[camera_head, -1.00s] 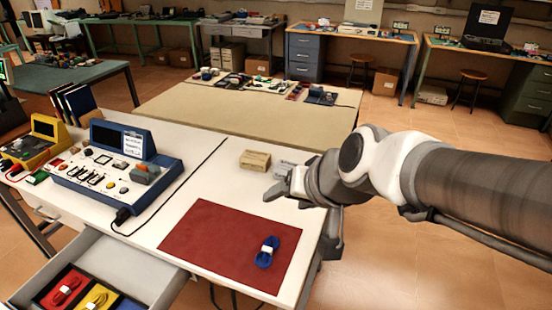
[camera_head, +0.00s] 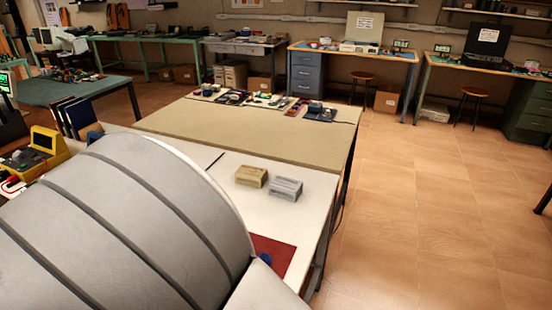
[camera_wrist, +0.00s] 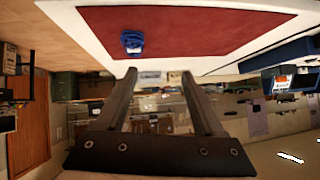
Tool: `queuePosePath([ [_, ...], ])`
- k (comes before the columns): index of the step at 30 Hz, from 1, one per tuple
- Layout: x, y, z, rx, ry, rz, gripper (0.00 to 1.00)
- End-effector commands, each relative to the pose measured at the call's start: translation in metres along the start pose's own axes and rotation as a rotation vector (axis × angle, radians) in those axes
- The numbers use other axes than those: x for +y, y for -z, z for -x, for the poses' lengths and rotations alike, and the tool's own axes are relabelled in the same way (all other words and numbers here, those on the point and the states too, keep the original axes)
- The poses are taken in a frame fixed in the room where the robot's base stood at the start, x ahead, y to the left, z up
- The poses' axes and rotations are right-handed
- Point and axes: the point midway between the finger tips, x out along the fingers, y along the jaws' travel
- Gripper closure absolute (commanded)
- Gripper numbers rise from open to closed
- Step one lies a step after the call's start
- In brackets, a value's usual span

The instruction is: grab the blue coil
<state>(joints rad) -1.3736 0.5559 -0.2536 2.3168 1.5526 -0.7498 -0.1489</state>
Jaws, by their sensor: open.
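The blue coil (camera_wrist: 132,42) with its white band lies on the red mat (camera_wrist: 200,30), which shows at the top of the wrist view. In the head view only a small bit of the blue coil (camera_head: 265,258) shows past my arm, on the visible corner of the mat (camera_head: 280,252). My gripper (camera_wrist: 160,75) is open and empty in the wrist view. Its two fingers are apart, and the coil shows just beyond the left fingertip, not between the fingers. In the head view my arm covers most of the mat and hides the gripper.
A tan box (camera_head: 251,176) and a grey box (camera_head: 286,188) stand on the white table (camera_head: 312,200) behind the mat. A yellow device (camera_head: 40,150) is at the left. A beige table (camera_head: 240,130) adjoins behind. Open floor lies to the right.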

Motion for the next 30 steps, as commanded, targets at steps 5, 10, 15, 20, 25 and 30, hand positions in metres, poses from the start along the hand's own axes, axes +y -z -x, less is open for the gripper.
queuePosePath([
  [5,0.022,-0.021,0.008,0.164,-0.091,0.073,0.30],
  [10,0.033,-0.025,0.015,0.253,-0.134,0.101,0.30],
  [15,0.038,-0.022,0.001,0.275,-0.145,0.106,0.30],
  [20,0.043,-0.013,-0.033,0.274,-0.147,0.106,0.30],
  [25,0.047,-0.003,-0.068,0.273,-0.145,0.105,0.30],
  [30,0.050,0.004,-0.093,0.271,-0.143,0.104,0.30],
])
